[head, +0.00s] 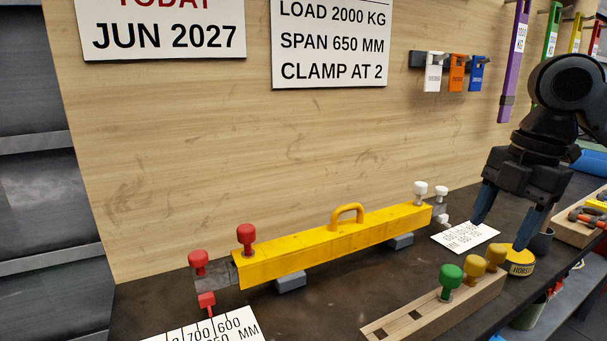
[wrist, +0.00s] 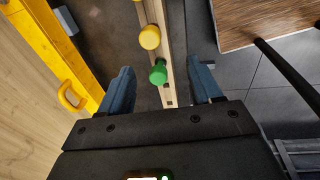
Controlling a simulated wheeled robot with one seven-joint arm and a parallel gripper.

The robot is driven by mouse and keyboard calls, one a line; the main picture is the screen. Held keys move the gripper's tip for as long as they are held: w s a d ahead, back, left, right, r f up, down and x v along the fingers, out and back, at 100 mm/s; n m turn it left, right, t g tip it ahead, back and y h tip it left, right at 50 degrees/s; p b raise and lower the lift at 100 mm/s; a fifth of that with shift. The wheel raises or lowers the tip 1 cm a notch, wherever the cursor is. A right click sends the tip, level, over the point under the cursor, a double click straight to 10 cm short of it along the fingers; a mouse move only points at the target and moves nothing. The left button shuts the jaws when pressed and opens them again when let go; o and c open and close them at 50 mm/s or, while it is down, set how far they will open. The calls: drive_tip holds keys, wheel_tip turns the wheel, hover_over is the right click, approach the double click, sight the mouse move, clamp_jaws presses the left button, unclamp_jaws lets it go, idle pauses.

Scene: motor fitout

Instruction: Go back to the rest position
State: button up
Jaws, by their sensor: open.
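My gripper (head: 505,215) is open and empty, held above the right part of the bench in the head view. In the wrist view its blue fingers (wrist: 162,88) stand wide apart, with the wooden pin block (wrist: 168,60) seen below and between them. The yellow beam (head: 330,240) with its curved handle (head: 347,214) lies along the bench, left of my gripper and apart from it. Red knobs (head: 246,236) are at its left end and white knobs (head: 420,189) at its right end.
The wooden block (head: 430,315) carries a green knob (head: 450,279) and yellow knobs (head: 474,268). A tool tray (head: 580,228) is at the right. Coloured tags (head: 456,72) and straps (head: 514,60) hang on the back board.

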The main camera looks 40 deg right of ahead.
drive_tip(key=w+a+r+m+t+y+p, duration=0.1)
drive_tip(key=w+a+r+m+t+y, duration=0.15)
drive_tip(key=w+a+t, duration=0.6)
drive_tip(key=w+a+r+m+t+y, duration=0.2)
drive_tip(key=w+a+m+t+y, duration=0.15)
drive_tip(key=w+a, duration=1)
drive_tip(key=s+a+f+m+t+h, duration=0.45)
drive_tip(key=a+f+m, duration=0.35)
drive_tip(key=f+m, duration=0.35)
drive_tip(key=s+f+h, duration=0.1)
drive_tip(key=s+f, duration=0.1)
drive_tip(key=s, duration=0.1)
drive_tip(key=s+a+f+m+g+h, duration=0.1)
drive_tip(key=s+f, duration=0.1)
drive_tip(key=s, duration=0.2)
drive_tip(key=s+a+f+m+h+p, duration=0.1)
drive_tip(key=s+f, duration=0.2)
drive_tip(key=shift+s+g, duration=0.15)
drive_tip(key=shift+g, duration=0.2)
drive_tip(key=s+d+f+n+g+y, duration=0.1)
drive_tip(key=s+n, duration=0.3)
drive_tip(key=s, duration=1.6)
drive_tip(key=shift+s+d+g+p, duration=0.3)
drive_tip(key=shift+s+d+p, duration=0.05)
drive_tip(key=shift+s, duration=0.05)
